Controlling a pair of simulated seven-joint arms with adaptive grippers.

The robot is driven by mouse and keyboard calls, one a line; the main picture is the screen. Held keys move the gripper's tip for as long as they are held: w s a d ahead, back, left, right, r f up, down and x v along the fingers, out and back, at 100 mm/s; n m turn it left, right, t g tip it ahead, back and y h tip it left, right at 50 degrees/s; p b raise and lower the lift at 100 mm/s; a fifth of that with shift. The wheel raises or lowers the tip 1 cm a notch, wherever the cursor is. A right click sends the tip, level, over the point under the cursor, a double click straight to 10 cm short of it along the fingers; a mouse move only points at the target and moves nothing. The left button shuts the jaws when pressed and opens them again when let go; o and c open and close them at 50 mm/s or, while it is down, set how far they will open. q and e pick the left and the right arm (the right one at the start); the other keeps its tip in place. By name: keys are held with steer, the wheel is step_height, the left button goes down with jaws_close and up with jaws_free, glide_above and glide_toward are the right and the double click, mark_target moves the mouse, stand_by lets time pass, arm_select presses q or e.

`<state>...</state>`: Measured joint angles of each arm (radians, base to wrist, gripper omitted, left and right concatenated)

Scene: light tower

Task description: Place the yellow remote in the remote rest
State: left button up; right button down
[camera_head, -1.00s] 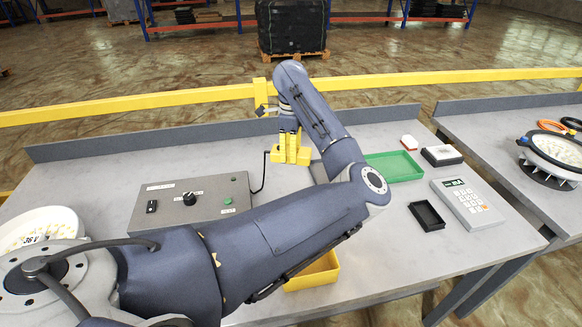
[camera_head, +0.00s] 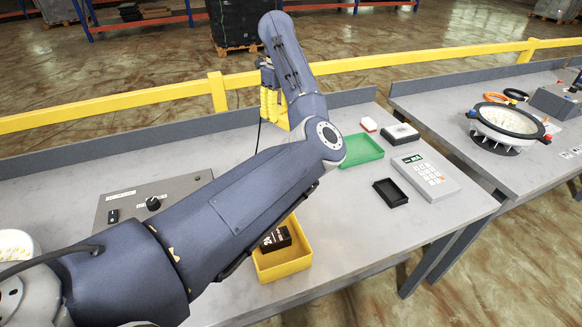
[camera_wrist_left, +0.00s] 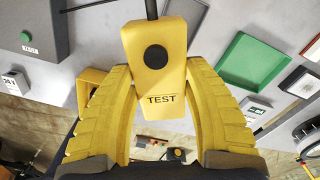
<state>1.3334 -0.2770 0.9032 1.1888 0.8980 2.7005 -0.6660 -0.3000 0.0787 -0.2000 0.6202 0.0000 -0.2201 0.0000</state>
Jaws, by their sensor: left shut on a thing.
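The yellow remote (camera_wrist_left: 157,60) has a dark round button, the word TEST and a black cord. In the left wrist view it sits between the yellow fingers of my left gripper (camera_wrist_left: 155,90), which is shut on it. In the head view the left gripper (camera_head: 273,106) is raised over the back of the workbench, and the remote is hard to separate from the yellow fingers there. I see a small black open tray (camera_head: 390,194) on the right of the bench, but cannot tell whether it is the remote rest. My right gripper is not in view.
A green tray (camera_head: 360,150), a keypad device (camera_head: 426,176) and a yellow bin (camera_head: 285,263) with a black block stand on the bench (camera_head: 350,240). The control box (camera_head: 118,205) is at the left. A yellow rail (camera_head: 400,60) runs behind.

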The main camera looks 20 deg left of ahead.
arm_select(q)
steer(key=d+m, duration=0.1)
steer(key=w+d+m, duration=0.1)
steer(key=d+m, duration=0.1)
steer(key=shift+w+d+f+m, duration=0.2)
steer(key=shift+w+f+m, duration=0.05)
steer(key=shift+w+m, duration=0.15)
steer(key=shift+m, duration=0.6)
steer(key=shift+d+f, duration=0.15)
steer(key=shift+f, duration=3.65)
steer(key=shift+d+f, duration=0.15)
steer(key=shift+f, duration=6.05)
steer(key=shift+f, duration=0.1)
steer(key=o, duration=1.4)
steer(key=shift+f, duration=0.1)
